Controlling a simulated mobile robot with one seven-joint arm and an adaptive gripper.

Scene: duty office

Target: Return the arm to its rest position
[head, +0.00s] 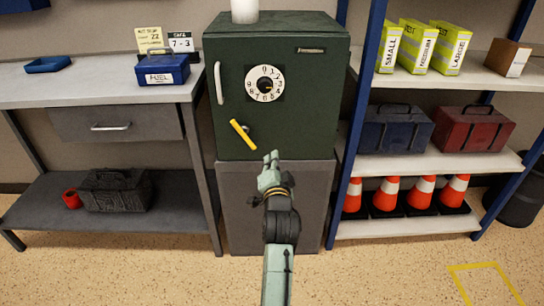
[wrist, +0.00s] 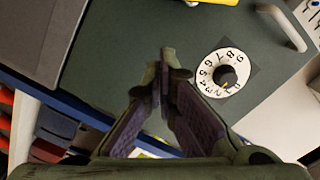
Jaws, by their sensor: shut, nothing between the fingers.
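My gripper (head: 271,158) is shut and empty. In the head view it is in front of the lower part of a dark green safe (head: 310,100), just below a yellow handle (head: 243,134). The safe door has a white numbered dial (head: 265,83) and a pale vertical handle at its left. In the wrist view my gripper's fingers (wrist: 165,60) meet at the tips, with the safe door (wrist: 115,55) behind them and the dial (wrist: 222,72) to their right. I cannot tell the exact gap between the fingertips and the door.
The safe stands on a grey cabinet (head: 235,215). A workbench (head: 100,88) with a blue box (head: 163,70) is at the left. Shelves at the right hold toolboxes (head: 473,130) and orange cones (head: 455,190). The speckled floor in front is clear.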

